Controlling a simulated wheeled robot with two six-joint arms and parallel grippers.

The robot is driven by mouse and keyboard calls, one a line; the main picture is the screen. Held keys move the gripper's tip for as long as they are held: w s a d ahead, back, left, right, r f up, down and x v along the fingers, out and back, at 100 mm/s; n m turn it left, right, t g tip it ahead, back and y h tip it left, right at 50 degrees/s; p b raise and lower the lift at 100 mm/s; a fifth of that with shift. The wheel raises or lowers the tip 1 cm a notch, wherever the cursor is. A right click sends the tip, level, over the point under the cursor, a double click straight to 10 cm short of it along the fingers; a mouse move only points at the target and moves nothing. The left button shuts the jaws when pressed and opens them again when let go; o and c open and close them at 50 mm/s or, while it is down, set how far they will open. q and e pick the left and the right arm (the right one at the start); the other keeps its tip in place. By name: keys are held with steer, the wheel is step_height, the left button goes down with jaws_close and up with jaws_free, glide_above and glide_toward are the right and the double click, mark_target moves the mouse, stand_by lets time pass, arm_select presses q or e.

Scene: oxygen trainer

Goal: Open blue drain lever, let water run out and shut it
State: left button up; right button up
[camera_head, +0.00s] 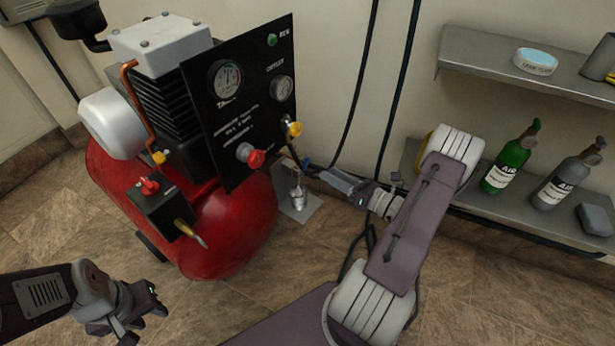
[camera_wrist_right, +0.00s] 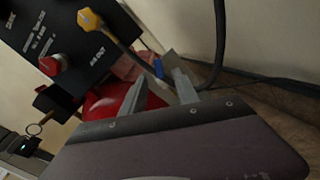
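The small blue drain lever (camera_head: 306,163) sits at the right end of the red tank (camera_head: 235,235), below the black gauge panel. It also shows in the right wrist view (camera_wrist_right: 158,68), beyond my fingertips and roughly between them. My right gripper (camera_head: 322,174) is just right of the lever in the head view. Its two fingers (camera_wrist_right: 160,84) are apart with nothing visibly held; contact with the lever cannot be told. A small metal cup (camera_head: 298,198) stands below the lever; running water cannot be made out. My left gripper (camera_head: 143,314) is open and empty at the lower left.
The black panel (camera_head: 240,110) carries gauges, a red knob (camera_head: 250,156) and a yellow knob (camera_head: 293,127). Black hoses hang along the wall behind my right arm. A grey shelf (camera_head: 450,190) with green and grey bottles stands right. The tiled floor in front is clear.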

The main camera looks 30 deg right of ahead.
mark_target(308, 162)
steer(key=b+x, duration=0.5)
steer(key=x, duration=0.4)
steer(key=shift+a, duration=0.1)
steer(key=shift+w+r, duration=0.1)
steer(key=shift+r, duration=0.05)
jaws_close()
